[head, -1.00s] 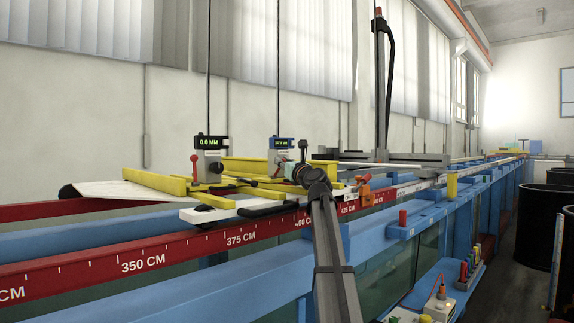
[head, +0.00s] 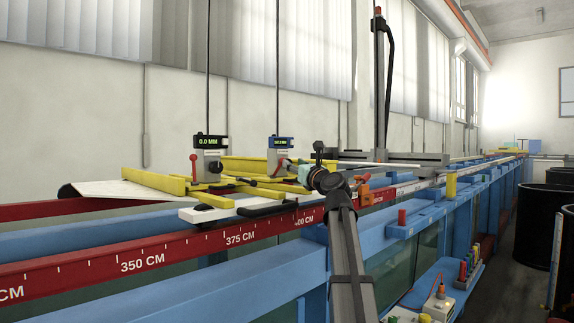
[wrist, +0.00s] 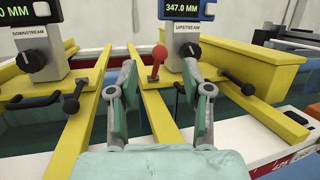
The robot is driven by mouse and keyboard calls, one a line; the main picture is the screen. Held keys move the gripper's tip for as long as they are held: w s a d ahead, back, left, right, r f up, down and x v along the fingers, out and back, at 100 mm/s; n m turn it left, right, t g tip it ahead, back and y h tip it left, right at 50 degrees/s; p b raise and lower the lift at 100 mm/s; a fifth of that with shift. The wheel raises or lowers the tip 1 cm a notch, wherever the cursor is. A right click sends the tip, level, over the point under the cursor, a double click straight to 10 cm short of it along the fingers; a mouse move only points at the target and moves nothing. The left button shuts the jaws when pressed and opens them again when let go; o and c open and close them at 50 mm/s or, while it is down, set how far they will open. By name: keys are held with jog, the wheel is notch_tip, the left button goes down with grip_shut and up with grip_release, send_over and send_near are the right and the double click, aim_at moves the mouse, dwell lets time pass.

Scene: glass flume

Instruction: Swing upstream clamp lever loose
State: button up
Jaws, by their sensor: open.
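The upstream gauge (wrist: 190,40) has a blue-topped display reading 347.0 MM in the wrist view. A clamp lever with a red knob (wrist: 158,54) stands upright on the yellow carriage beam just left of it. My gripper (wrist: 158,68) is open, its two fingers apart on either side of the lever as seen from the wrist. I cannot tell whether either finger touches it. In the head view my gripper (head: 303,174) is right of the upstream gauge (head: 279,154). The downstream gauge (head: 209,160) reads 0.0 MM and has its own red lever (head: 194,166).
Black knobbed levers (wrist: 75,96) stick up from the yellow beams. A yellow trough-like block (wrist: 260,100) lies right of the upstream gauge. The red scale rail (head: 185,247) and blue flume frame (head: 200,285) run along the front. An orange clamp (head: 364,190) stands to the right.

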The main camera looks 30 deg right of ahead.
jog(key=s, duration=0.6)
jog(key=shift+s, duration=0.2)
